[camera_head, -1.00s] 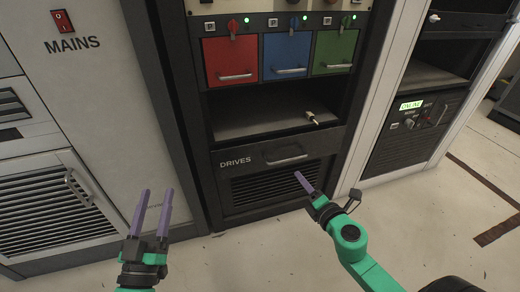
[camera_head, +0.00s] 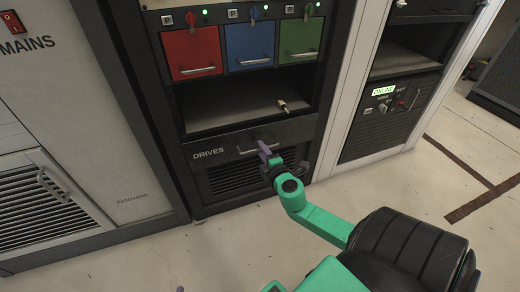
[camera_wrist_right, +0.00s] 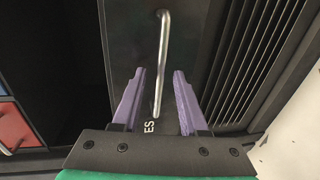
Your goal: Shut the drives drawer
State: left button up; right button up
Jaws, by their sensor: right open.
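The drives drawer (camera_head: 208,154) is a dark front with a white DRIVES label, low in the middle rack. It has a pale bar handle (camera_head: 246,151), which also shows in the right wrist view (camera_wrist_right: 164,50). How far the drawer stands out is hard to tell. My right gripper (camera_head: 264,146) is at the drawer front, by the handle. In the right wrist view its purple fingers (camera_wrist_right: 160,75) are open, with the handle running between them in the picture; contact cannot be told. Only a purple tip of my left gripper (camera_head: 180,289) shows at the bottom edge.
Above the drawer is an open shelf (camera_head: 225,110) with a small pale-tipped object (camera_head: 283,106) on it. Red (camera_head: 190,55), blue (camera_head: 249,46) and green (camera_head: 300,40) fronts sit higher. A vented grey cabinet (camera_head: 120,195) stands left. The floor in front is clear.

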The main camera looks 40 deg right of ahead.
jog(key=shift+x, duration=1.15)
jog(key=shift+c, duration=0.3)
grip_shut()
